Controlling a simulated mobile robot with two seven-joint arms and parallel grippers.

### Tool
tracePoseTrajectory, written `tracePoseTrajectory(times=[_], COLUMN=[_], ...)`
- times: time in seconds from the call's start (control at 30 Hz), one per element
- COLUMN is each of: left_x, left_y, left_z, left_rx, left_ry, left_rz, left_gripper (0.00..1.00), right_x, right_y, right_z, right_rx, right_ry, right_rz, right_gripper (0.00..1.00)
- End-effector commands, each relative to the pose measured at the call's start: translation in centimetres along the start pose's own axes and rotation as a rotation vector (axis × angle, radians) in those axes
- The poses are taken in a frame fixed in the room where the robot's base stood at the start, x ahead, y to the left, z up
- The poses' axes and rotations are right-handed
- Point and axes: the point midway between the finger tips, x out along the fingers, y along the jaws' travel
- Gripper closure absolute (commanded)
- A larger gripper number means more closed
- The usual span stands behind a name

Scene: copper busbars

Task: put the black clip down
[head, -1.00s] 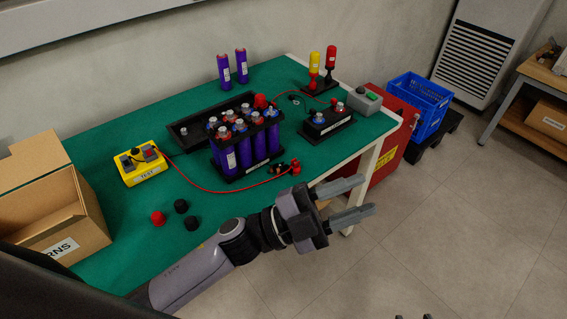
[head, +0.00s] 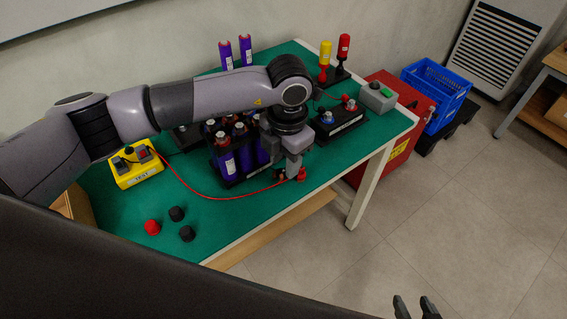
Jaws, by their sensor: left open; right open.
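My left gripper (head: 291,172) points down at the front edge of the green table, beside the battery rack. It is open, with its fingertips low over the spot where the clips lie. The black clip is mostly hidden behind the fingers; a small dark part (head: 278,174) shows at their left. A red clip (head: 300,174) lies just right of the fingertips. I cannot tell whether the fingers touch either clip. My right gripper (head: 416,308) is open at the bottom edge of the view, over the floor, with only its fingertips showing.
The rack of purple cells (head: 226,165) stands just left of my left gripper. A yellow tester (head: 137,167) with a red lead, loose caps (head: 176,214), a black terminal block (head: 338,122) and a grey switch box (head: 378,97) are on the table.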

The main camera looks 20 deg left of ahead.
Motion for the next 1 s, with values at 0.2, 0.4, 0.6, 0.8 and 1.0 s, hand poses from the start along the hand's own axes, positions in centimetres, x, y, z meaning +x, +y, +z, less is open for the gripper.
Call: tracePoseTrajectory(times=[0.2,0.4,0.6,0.8,1.0], left_x=[0.5,2.9,5.9,6.6,6.5], left_y=[1.9,1.8,1.8,1.9,1.9], left_z=[0.1,0.0,0.0,0.0,0.0], left_rx=[-0.014,-0.013,-0.013,-0.011,-0.012], left_ry=[0.008,0.008,0.007,0.004,0.004], left_rz=[0.08,0.076,0.074,0.075,0.074], left_gripper=[0.59,0.59,0.59,0.59,0.85], right_x=[-0.1,-0.4,-0.6,-0.6,-0.6], right_y=[0.0,-0.1,-0.1,-0.1,-0.1], right_z=[-0.1,-0.5,-0.8,-0.8,-0.8], right_rx=[0.002,0.001,0.0,-0.001,-0.001], right_ry=[-0.002,-0.002,0.001,0.001,0.002], right_rz=[-0.002,-0.002,-0.003,-0.003,-0.003], right_gripper=[0.5,0.5,0.5,0.5,0.5])
